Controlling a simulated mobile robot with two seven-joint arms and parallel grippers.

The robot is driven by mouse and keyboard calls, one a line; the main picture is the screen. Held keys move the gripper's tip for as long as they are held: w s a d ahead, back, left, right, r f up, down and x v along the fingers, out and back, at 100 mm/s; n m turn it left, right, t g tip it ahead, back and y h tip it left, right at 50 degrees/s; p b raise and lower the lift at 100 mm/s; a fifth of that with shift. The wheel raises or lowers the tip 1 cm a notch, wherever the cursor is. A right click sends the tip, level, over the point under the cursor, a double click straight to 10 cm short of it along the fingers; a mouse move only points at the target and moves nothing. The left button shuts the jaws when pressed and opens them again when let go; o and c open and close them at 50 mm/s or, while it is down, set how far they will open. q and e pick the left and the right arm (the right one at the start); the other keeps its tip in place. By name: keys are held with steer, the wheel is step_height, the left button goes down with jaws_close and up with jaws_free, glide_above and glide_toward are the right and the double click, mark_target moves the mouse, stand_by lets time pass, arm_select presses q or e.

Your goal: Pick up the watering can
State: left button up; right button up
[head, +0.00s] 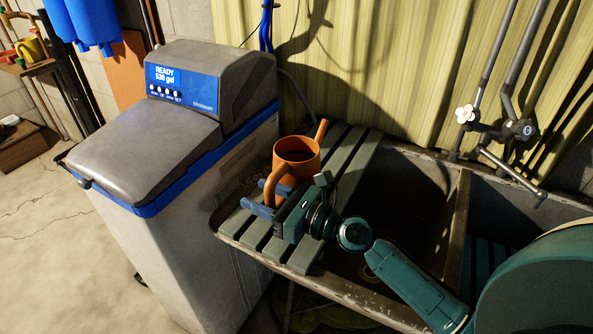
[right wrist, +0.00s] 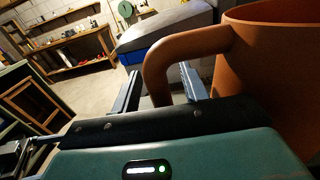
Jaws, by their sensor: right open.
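The orange watering can (head: 300,152) stands upright on the green slatted rack, its spout pointing to the back right and its looped handle toward my gripper. In the right wrist view its body fills the right side, and its curved handle (right wrist: 186,46) arches to the left. My right gripper (head: 264,197) is open at the handle side of the can. In the right wrist view the two fingers (right wrist: 160,84) stand on either side of the handle's lower part, with visible gaps. Whether a finger touches it, I cannot tell. My left gripper is in neither view.
The green slatted rack (head: 345,150) lies across the left end of a worn sink (head: 400,185). A grey water softener (head: 150,150) with a blue band stands close to the left. Taps and pipes (head: 520,130) are at the back right. Open floor (head: 50,240) lies farther left.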

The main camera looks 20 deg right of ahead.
steer(key=shift+w+a, duration=0.1)
jaws_close()
stand_by(0.4)
steer(key=shift+r, duration=0.1)
